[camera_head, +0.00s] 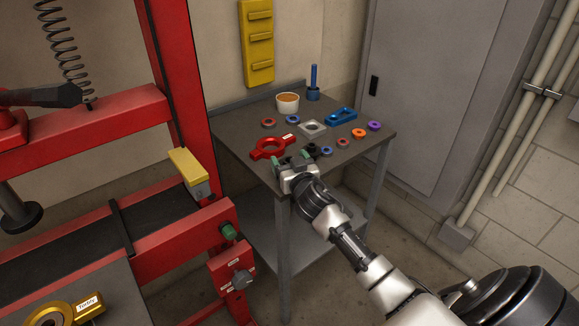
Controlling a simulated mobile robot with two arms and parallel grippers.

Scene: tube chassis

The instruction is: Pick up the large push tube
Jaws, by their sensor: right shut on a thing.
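My right gripper (291,160) is at the front edge of the grey metal table, with its green-tipped fingers just above or at the tabletop. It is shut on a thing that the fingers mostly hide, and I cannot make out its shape. A small black part (313,149) shows right beside the fingers. I cannot tell whether it is the held thing or a separate one, nor which thing is the large push tube. My left gripper is not in view.
A red press frame (181,80) stands left, a grey cabinet (425,90) behind.

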